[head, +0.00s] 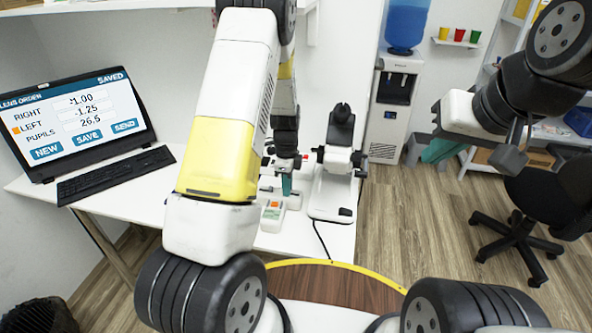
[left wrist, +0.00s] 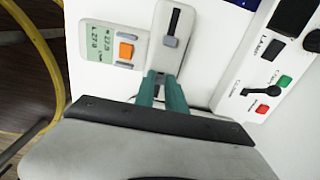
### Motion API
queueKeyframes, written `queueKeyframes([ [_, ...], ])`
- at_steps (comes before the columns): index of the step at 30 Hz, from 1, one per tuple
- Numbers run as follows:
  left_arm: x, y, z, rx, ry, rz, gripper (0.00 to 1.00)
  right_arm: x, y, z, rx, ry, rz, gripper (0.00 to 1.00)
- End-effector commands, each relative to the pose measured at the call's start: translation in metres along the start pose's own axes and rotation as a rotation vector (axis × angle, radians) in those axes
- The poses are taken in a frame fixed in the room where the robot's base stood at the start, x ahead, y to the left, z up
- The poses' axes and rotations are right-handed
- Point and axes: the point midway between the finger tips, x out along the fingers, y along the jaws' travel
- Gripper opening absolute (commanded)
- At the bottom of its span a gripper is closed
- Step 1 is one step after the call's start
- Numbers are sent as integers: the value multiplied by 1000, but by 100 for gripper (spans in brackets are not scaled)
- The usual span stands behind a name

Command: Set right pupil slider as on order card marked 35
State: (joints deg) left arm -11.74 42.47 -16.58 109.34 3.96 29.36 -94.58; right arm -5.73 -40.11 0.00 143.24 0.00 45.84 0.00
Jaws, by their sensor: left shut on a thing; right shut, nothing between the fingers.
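The pupil meter (head: 272,213) is a small white device on the desk. In the left wrist view its pale green display (left wrist: 108,45) has an orange button beside it; one line seems to read L 27.0, the other is too small to be sure of. My left gripper (head: 287,186) points down at this device. Its teal fingers (left wrist: 162,84) are shut on a slider knob that they mostly hide; which slider cannot be told. My right gripper (head: 512,148) is shut and empty, away from the desk. No order card marked 35 is visible.
A laptop (head: 75,123) shows a lens order with a pupils field reading about 26.5. A white instrument (head: 334,190) stands right of the meter. A panel with green and red buttons (left wrist: 262,108) lies close to my left gripper. A water cooler (head: 388,110) and chair (head: 545,205) stand right.

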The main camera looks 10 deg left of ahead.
Motion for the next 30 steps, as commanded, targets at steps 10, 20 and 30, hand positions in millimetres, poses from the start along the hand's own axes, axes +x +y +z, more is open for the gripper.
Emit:
queueKeyframes([
  [10, -1, -1, 0, 0, 0, -2, 0, 0, 0, 0, 0, 0, 0, 0],
  [20, -1, -1, 0, 0, 0, -3, 0, 0, 0, 0, 0, 0, 0, 0],
  [30, -1, -1, -24, 1, 0, -3, 0, 0, 0, 0, 0, 0, 0, 0],
])
